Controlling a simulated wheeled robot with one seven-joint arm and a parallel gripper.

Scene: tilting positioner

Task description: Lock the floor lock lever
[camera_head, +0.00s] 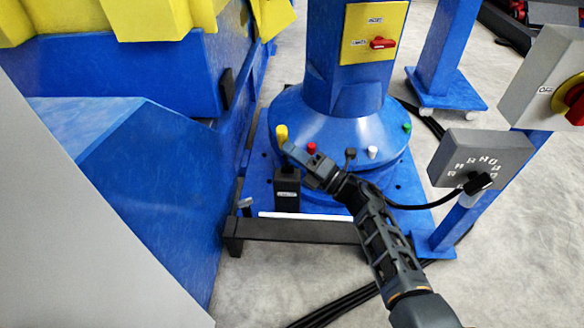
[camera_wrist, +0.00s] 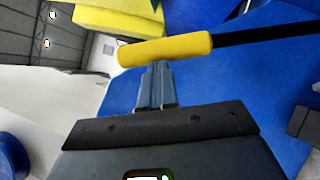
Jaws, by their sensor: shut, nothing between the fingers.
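The floor lock lever has a yellow grip (camera_head: 282,134) that stands up above a small black labelled box (camera_head: 287,190) at the foot of the blue column. In the wrist view the yellow grip (camera_wrist: 165,50) lies across the picture, with its black rod (camera_wrist: 265,33) running off to the right. My gripper (camera_head: 287,149) is shut and empty, with its fingertips right beside the yellow grip. In the wrist view the fingers (camera_wrist: 158,68) end at the near edge of the grip. I cannot tell whether they touch it.
A red knob (camera_head: 311,148), a white knob (camera_head: 373,152) and a green knob (camera_head: 407,127) stand on the blue base. A grey dial box (camera_head: 482,158) is at the right. A large blue body (camera_head: 160,190) fills the left. Black cables lie on the floor.

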